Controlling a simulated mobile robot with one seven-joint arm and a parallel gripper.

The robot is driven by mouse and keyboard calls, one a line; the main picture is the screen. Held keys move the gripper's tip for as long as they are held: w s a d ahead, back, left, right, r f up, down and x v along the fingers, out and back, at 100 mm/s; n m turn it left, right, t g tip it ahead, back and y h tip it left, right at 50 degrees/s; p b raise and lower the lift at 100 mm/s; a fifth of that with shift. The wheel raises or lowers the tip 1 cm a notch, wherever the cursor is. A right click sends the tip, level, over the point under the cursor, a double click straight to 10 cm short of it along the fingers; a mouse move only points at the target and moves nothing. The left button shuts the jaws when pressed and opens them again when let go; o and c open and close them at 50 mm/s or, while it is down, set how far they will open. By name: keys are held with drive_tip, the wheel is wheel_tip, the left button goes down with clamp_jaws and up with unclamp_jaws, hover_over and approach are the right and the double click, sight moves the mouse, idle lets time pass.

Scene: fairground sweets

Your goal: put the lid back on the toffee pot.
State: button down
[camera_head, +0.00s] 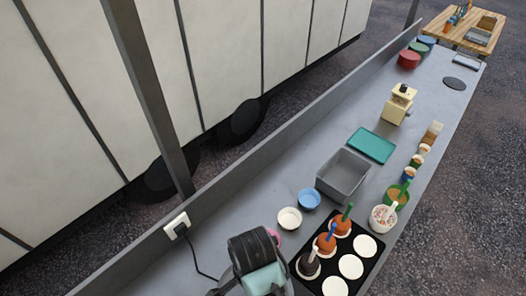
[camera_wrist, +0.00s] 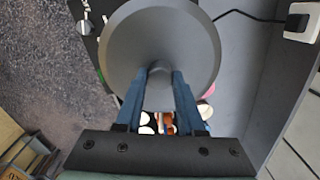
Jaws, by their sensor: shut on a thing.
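My gripper (camera_wrist: 160,72) is shut on the knob of a round grey lid (camera_wrist: 190,38) in the wrist view. Its two blue fingers stand on either side of the knob. The lid fills the upper middle of that view and hides what is under it. In the head view, my wrist covers most of the lid, and a grey round edge (camera_head: 288,288) shows beside it at the bottom. I cannot make out the toffee pot as a separate thing, nor tell whether the lid touches it.
A black tray (camera_head: 318,281) with white rounds and several sticked treats lies right of my wrist. White (camera_head: 289,218) and blue (camera_head: 309,198) bowls and a grey bin (camera_head: 342,174) stand beyond. A cord runs to a wall socket (camera_head: 177,225). A black panel with a knob (camera_wrist: 85,27) lies left of the lid.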

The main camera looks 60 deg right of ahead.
drive_tip(key=shift+a+f, duration=0.2)
drive_tip(key=shift+f, duration=1.65)
drive_tip(key=shift+f+b, duration=0.7)
drive_tip(key=shift+f, duration=0.55)
drive_tip(key=shift+r+p, duration=0.1)
drive_tip(key=shift+p, duration=0.55)
drive_tip(key=shift+f, duration=0.25)
unclamp_jaws()
idle(0.6)
drive_tip(key=shift+r, duration=3.5)
